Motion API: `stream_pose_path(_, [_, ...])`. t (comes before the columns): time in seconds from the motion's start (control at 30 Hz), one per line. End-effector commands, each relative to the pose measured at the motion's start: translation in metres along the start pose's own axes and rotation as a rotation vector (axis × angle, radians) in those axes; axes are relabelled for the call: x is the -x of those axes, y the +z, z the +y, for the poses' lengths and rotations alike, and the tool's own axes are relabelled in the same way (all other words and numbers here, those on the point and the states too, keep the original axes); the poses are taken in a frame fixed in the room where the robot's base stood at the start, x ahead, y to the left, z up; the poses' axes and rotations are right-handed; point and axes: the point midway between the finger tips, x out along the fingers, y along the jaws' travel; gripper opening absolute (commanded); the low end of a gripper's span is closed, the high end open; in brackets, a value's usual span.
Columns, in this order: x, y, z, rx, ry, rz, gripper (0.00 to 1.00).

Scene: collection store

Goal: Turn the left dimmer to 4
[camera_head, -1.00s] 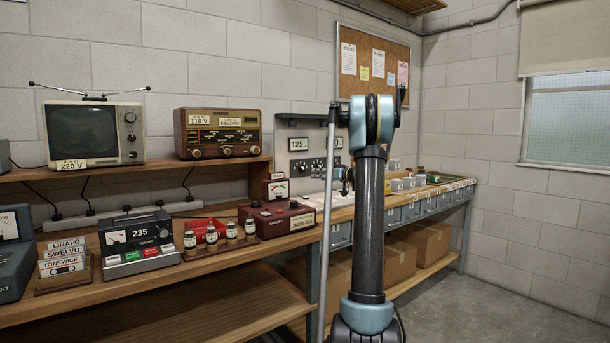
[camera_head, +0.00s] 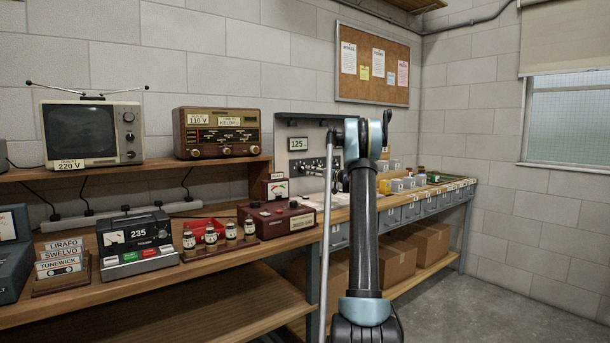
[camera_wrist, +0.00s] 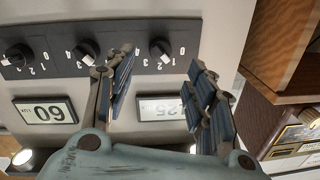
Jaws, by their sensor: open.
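The dimmer panel (camera_head: 284,150) stands on the wall side of the bench in the head view, partly behind my arm. In the wrist view, which shows it upside down, it has a black strip with three knobs. The knob on the picture's right (camera_wrist: 160,48) is the left dimmer, above the inverted 125 display (camera_wrist: 163,108). A white pointer and digits show on it, but I cannot tell its exact setting. My gripper (camera_wrist: 165,82) is open and empty. Its fingers stand either side of the 125 display, near the left dimmer; contact is not clear.
In the wrist view, the middle knob (camera_wrist: 87,50) is close to one finger, and a 60 display (camera_wrist: 46,113) sits beyond it. A wooden cabinet edge (camera_wrist: 284,50) is at the right. A red-brown meter box (camera_head: 277,219) stands on the bench left of the panel.

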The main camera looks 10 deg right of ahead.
Motion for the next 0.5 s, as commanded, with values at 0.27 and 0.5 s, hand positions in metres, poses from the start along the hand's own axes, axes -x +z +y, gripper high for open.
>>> stream_pose_path(0.27, [-0.05,0.001,-0.001,0.0,-0.002,-0.001,0.5])
stream_pose_path(0.5, [-0.077,0.0,-0.001,0.0,-0.001,0.0,0.5])
